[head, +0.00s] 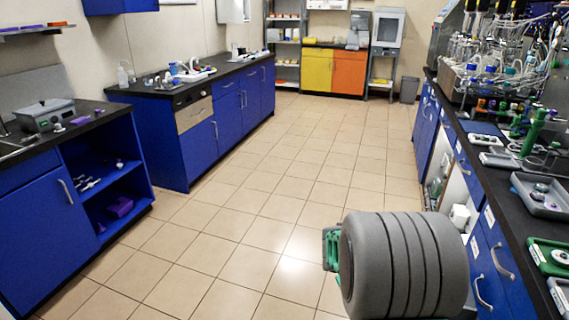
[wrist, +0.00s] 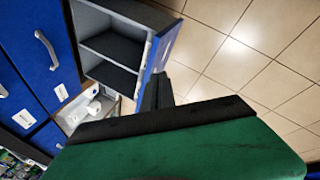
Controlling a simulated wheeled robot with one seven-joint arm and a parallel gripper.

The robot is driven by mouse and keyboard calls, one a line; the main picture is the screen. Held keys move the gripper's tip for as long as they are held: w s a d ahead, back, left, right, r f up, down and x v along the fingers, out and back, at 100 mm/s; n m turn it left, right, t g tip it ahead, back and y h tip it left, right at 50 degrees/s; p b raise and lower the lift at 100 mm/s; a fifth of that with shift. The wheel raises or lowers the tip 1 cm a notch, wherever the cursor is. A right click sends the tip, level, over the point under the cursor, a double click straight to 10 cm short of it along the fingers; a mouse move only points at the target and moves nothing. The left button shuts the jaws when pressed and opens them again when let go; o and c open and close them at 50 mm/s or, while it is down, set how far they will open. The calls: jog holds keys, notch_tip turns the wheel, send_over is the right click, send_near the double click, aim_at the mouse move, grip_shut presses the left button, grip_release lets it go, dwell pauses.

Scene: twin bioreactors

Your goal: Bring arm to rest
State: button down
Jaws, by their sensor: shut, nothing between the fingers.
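My arm shows in the head view as a thick grey ribbed link in the lower right, in front of the right-hand bench. A small green part of my arm shows at its left side, over the floor. My gripper (wrist: 157,90) shows in the wrist view, with its dark fingers together beyond the green body and black edge. It is shut and empty. The fingers point toward an open blue cabinet door (wrist: 160,45); I cannot tell how far apart they are. In the head view the fingers cannot be made out.
The right-hand bench (head: 457,128) carries bioreactor glassware (head: 490,60), trays and a green stand (head: 533,130). The open cabinet has grey shelves (wrist: 110,48). Blue benches (head: 180,150) line the left. Yellow and orange cabinets (head: 334,71) stand at the back. The tiled floor (head: 270,200) between is clear.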

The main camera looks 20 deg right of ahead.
jog(key=w+a+r+t+y+p, duration=0.1)
jog(key=a+r+t+y+p, duration=0.15)
jog(key=a+r+p, duration=1.1)
jog(key=s+a+r+n+y, duration=0.1)
jog(key=s+a+r, duration=0.1)
jog(key=a+r, duration=0.5)
jog(key=s+a+r+y+b, duration=0.1)
jog(key=s+a+r, duration=0.2)
jog(key=a+r, duration=0.4)
jog(key=shift+s+r+n, duration=0.25)
jog(key=shift+r+n, duration=0.15)
jog(key=shift+r, duration=0.2)
jog(key=shift+d+y, duration=0.1)
jog(key=shift+y, duration=0.15)
